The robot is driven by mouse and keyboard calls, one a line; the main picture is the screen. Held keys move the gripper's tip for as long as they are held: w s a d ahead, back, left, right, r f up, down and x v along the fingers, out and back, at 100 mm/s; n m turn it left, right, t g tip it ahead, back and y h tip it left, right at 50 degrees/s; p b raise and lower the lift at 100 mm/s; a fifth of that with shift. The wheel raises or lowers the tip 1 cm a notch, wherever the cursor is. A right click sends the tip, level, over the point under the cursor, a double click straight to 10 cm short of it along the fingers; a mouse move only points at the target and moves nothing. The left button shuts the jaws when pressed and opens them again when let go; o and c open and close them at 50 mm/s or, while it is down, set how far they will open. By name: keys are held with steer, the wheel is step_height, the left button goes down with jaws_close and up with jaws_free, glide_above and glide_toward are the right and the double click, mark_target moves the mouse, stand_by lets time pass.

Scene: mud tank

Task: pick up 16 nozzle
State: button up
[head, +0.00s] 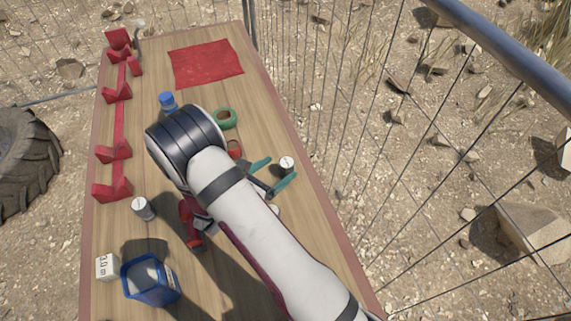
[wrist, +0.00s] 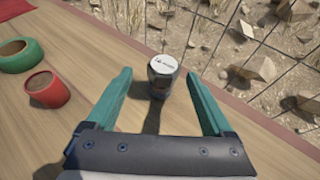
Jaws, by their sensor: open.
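A short metallic cylinder with a white marked top (head: 287,162) stands upright near the table's right edge, and it also shows in the wrist view (wrist: 162,72). It looks like a nozzle, but its label is too small to read. My gripper (head: 277,172) has teal fingers spread apart and empty. In the wrist view the cylinder stands ahead, between the lines of the two fingertips (wrist: 157,76), with no visible contact. A similar white-topped cylinder (head: 142,208) stands at the left of the table; its mark is also unclear.
A green bowl (head: 223,118) and red cup (head: 235,149) stand left of my gripper. A blue-capped bottle (head: 168,102), red rack (head: 119,120), blue bin (head: 150,283) and white block (head: 107,266) are on the table (head: 205,290). A wire fence runs along the right side.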

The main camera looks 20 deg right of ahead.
mark_target(293, 161)
steer(key=x, duration=0.7)
steer(key=shift+s+d, duration=0.1)
steer(key=shift+d, duration=0.15)
jaws_close()
